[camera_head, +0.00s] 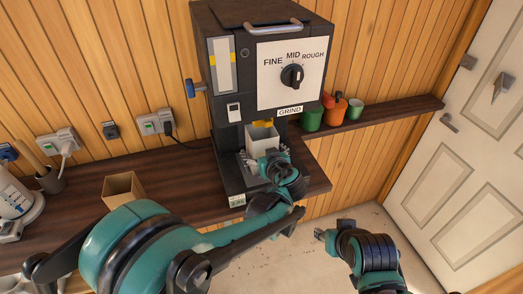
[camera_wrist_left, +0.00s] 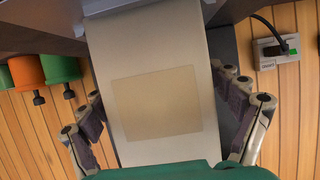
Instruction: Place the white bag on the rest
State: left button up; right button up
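The white bag (camera_head: 262,140) stands upright under the spout of the dark grinder (camera_head: 224,118), in its front recess. In the left wrist view the bag (camera_wrist_left: 160,60) fills the middle and bears a beige square label. My left gripper (camera_head: 268,161) is at the bag, with its fingers (camera_wrist_left: 165,105) on both sides. The fingertips are close to the bag's edges; I cannot tell if they press on it. The rest beneath the bag is mostly hidden by the bag and my gripper. My right gripper (camera_head: 322,234) is low at the right, away from the bag, its opening unclear.
A brown open box (camera_head: 123,188) stands on the dark counter (camera_head: 180,180) left of the grinder. Green and orange containers (camera_head: 337,112) sit on the shelf at right. A scale-like white device (camera_head: 14,205) is at far left. The floor at right is free.

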pick_arm(q)
jog(key=shift+s+d+r, duration=0.1)
jog(key=shift+s+d, duration=0.05)
jog(key=shift+s, duration=0.05)
jog(key=shift+w, duration=0.15)
jog(key=shift+r+p, duration=0.35)
jog(key=shift+p, duration=0.1)
jog(key=v, duration=1.2)
jog(key=s+a+f+m+g+h, duration=0.15)
jog(key=s+a, duration=0.25)
jog(key=a, duration=0.4)
jog(key=s+a+f+g+y, duration=0.1)
jog(key=s+a+f+g, duration=0.15)
jog(key=a, duration=0.65)
jog(key=s+a+f+m+g+h, duration=0.1)
jog(key=s+a+f+m+h, duration=0.1)
jog(key=s, duration=0.9)
jog(key=shift+a+g+h+p, duration=0.3)
jog(key=shift+a+h+p, duration=0.15)
jog(key=shift+a+h, duration=0.6)
jog(key=shift+s+a, duration=0.1)
jog(key=shift+a, duration=0.1)
